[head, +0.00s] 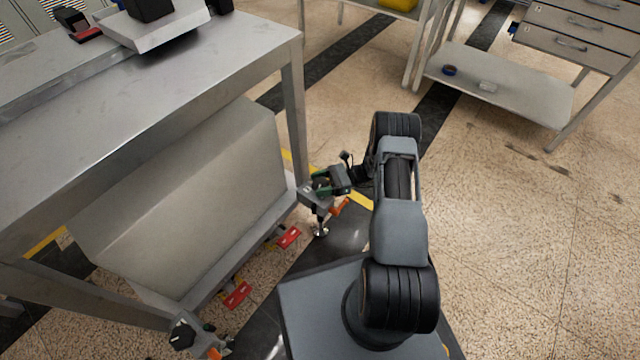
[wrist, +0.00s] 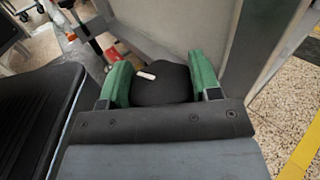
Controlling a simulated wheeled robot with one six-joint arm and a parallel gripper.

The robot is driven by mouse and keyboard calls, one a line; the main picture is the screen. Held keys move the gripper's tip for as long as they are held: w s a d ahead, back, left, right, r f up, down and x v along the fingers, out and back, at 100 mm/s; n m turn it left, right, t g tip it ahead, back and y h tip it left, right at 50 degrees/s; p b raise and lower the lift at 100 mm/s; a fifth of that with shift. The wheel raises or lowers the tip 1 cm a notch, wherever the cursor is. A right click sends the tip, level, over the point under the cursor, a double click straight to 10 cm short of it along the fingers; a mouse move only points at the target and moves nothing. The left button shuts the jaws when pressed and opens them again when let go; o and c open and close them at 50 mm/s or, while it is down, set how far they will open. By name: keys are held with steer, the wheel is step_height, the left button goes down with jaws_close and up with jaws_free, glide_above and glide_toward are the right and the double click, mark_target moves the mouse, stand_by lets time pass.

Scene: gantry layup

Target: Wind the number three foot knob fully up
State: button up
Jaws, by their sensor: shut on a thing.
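A black foot knob (wrist: 163,88) with a pale pointer mark on its top shows in the wrist view. My gripper (wrist: 161,84) has its two green fingers on either side of the knob and is shut on it. In the head view my gripper (head: 321,184) is at the near right corner of the metal table, above a foot with a round silver pad (head: 320,232). The knob is mostly hidden there by the fingers. I cannot read any number on it.
Another black foot knob (head: 182,336) sits at the front left corner. Red tags (head: 289,237) hang along the lower frame edge between the feet. The steel table (head: 150,95) overhangs a large grey block (head: 195,195). The floor on the right (head: 530,250) is open.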

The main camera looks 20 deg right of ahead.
steer(key=o, duration=0.9)
steer(key=shift+o, duration=0.2)
steer(key=d+p, duration=0.1)
steer(key=d, duration=1.2)
steer(key=shift+s+d+p, duration=0.25)
steer(key=shift+d+p, duration=0.15)
